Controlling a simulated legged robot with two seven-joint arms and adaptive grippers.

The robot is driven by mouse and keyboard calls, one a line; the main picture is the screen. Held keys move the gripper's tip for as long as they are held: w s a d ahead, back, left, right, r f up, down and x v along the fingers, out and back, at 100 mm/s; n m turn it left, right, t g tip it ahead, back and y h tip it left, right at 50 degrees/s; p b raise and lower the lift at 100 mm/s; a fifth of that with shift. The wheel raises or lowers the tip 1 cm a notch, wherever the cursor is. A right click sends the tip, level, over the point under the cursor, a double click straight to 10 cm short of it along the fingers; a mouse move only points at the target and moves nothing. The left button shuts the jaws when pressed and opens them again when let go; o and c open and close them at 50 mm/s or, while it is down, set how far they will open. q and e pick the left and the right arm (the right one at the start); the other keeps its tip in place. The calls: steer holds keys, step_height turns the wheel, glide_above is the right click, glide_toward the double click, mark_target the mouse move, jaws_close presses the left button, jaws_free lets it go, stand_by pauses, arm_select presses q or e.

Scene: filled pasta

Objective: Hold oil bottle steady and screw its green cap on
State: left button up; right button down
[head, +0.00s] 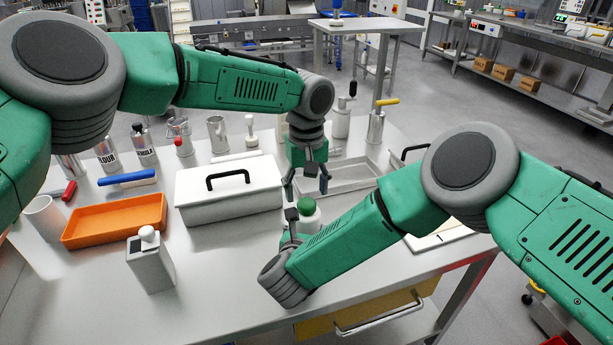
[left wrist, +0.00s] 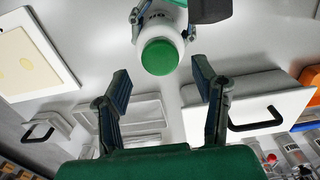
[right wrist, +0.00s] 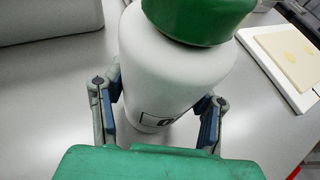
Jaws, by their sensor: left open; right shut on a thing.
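The white oil bottle (head: 309,222) stands upright on the table with its green cap (head: 307,207) sitting on top. In the right wrist view the bottle (right wrist: 175,75) shows large, with the green cap (right wrist: 200,15) at the upper edge and part of a black label. My right gripper (right wrist: 160,100) is shut on the bottle's body. My left gripper (head: 308,190) is open above the bottle, fingers pointing down. In the left wrist view the green cap (left wrist: 159,57) lies just beyond the two spread fingertips, apart from them. Whether the cap is threaded tight cannot be told.
A white lidded box (head: 230,207) with a black handle stands left of the bottle, and a shallow grey tray (head: 350,187) lies behind. An orange tray (head: 115,235) and a grey container with white cap (head: 150,265) are further left.

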mark_target(306, 202)
arm_select(q)
steer(key=shift+f, duration=2.1)
steer(key=c, duration=1.2)
steer(key=m, duration=1.9)
steer(key=o, duration=1.4)
steer(key=shift+f, duration=0.1)
